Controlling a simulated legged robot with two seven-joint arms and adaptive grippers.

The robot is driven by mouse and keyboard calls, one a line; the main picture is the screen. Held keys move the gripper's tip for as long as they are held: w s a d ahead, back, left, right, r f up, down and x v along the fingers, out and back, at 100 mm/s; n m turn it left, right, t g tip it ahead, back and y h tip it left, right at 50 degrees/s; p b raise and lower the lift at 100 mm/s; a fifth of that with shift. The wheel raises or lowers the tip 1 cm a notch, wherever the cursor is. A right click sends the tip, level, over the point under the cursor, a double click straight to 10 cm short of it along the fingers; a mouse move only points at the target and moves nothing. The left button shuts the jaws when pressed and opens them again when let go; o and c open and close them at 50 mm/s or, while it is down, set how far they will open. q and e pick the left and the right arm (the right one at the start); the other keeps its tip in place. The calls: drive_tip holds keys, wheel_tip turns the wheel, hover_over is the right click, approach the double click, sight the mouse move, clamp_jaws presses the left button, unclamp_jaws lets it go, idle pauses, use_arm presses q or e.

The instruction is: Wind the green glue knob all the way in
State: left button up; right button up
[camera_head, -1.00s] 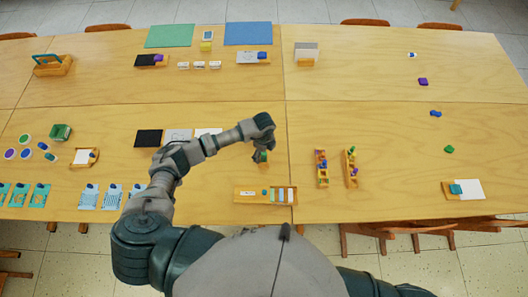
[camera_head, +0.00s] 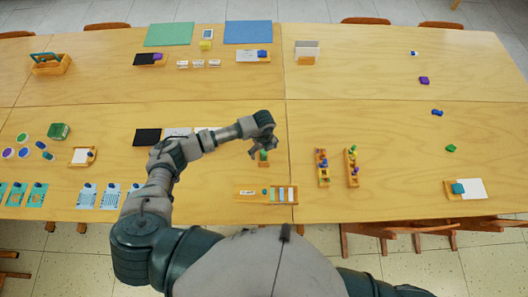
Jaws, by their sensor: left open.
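A small green-topped piece (camera_head: 264,153), which looks like the glue knob, stands on an orange base (camera_head: 264,162) near the middle of the front table. My left gripper (camera_head: 263,151) is open just above and around it. At this size I cannot tell whether the fingers touch the knob, or how far it is wound. My right gripper is out of view; only part of my right arm shows at the bottom right.
An orange tray (camera_head: 239,194) with several compartments lies in front of the knob. Two orange racks of coloured pieces (camera_head: 322,181) (camera_head: 351,181) stand to the right. Black and white sheets (camera_head: 148,137) lie left, partly behind my arm. The table right of the racks is mostly clear.

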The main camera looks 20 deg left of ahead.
use_arm(q)
drive_tip(key=m+b, duration=0.2)
drive_tip(key=m, duration=0.4)
drive_tip(key=shift+f, duration=0.1)
drive_tip(key=shift+m, duration=0.5)
drive_tip(key=c, duration=1.6)
drive_tip(key=shift+o, duration=0.2)
